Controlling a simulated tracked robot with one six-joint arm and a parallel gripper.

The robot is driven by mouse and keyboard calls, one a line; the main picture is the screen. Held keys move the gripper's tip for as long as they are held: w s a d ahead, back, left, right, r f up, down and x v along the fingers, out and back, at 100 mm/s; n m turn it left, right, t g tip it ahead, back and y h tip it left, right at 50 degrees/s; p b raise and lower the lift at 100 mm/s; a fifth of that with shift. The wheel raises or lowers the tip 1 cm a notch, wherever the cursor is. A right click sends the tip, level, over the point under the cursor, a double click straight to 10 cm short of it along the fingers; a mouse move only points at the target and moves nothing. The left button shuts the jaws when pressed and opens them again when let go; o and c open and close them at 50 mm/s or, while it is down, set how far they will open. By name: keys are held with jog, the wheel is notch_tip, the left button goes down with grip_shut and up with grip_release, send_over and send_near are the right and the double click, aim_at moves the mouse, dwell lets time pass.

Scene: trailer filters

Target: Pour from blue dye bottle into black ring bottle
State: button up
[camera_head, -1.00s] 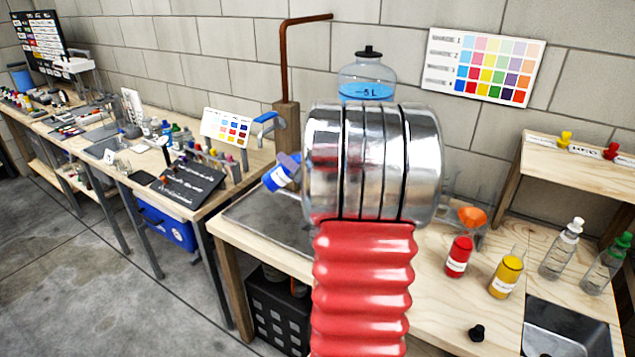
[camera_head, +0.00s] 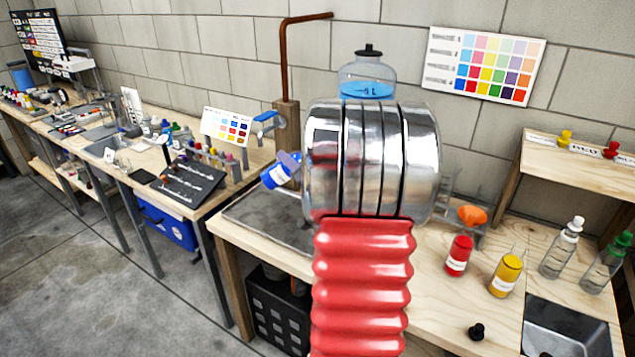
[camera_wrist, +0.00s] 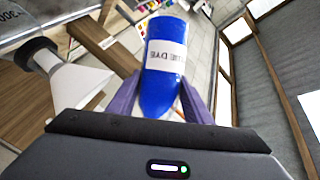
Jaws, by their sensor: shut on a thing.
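The blue dye bottle (camera_head: 276,178) is held tilted at the left of my arm in the head view. In the wrist view the blue dye bottle (camera_wrist: 166,70) sits between the purple fingers of my gripper (camera_wrist: 160,105), with its white label showing. My gripper (camera_head: 292,162) is shut on it. At the left of the wrist view, a white funnel (camera_wrist: 78,85) lies beside the blue bottle, apart from it. The funnel meets a black collar (camera_wrist: 42,58) on a pale vessel marked 300, perhaps the black ring bottle. My arm hides that area in the head view.
A red bottle (camera_head: 459,256), a yellow bottle (camera_head: 506,275) and a loose black cap (camera_head: 477,331) are on the right of the bench. An orange funnel (camera_head: 472,216) is behind the red bottle. A large jar of blue liquid (camera_head: 367,88) stands behind my arm.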

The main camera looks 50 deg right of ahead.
jog(key=shift+w+a+r+m+p, duration=0.15)
jog(key=shift+r+m+p, duration=0.25)
jog(key=shift+r+m, duration=0.2)
dwell(1.4)
jog(key=shift+w+a+f+m+t+h+p, duration=0.15)
jog(key=shift+m+t+h+p, duration=0.2)
jog(key=shift+m, duration=0.35)
jog(key=shift+w+f+m+t+h+p, duration=0.15)
jog(key=shift+m+t+p, duration=0.2)
jog(key=shift+m+p, duration=0.25)
dwell(3.4)
jog(key=shift+s, duration=0.1)
jog(key=shift+s+r+n+g+y, duration=0.25)
jog(key=shift+r+n+g+y, duration=0.1)
jog(key=shift+n, duration=0.55)
jog(key=shift+d+n+g, duration=0.2)
jog(key=shift+n+g, duration=0.05)
jog(key=shift+n, duration=0.25)
jog(key=shift+s+d+f+n, duration=0.1)
jog(key=shift+s+f+n, duration=0.05)
jog(key=shift+f+n, duration=0.55)
jog(key=shift+d+r+g+y+b, duration=0.1)
jog(key=shift+r+g+y+b, duration=0.05)
jog(key=shift+g+y+b, duration=0.15)
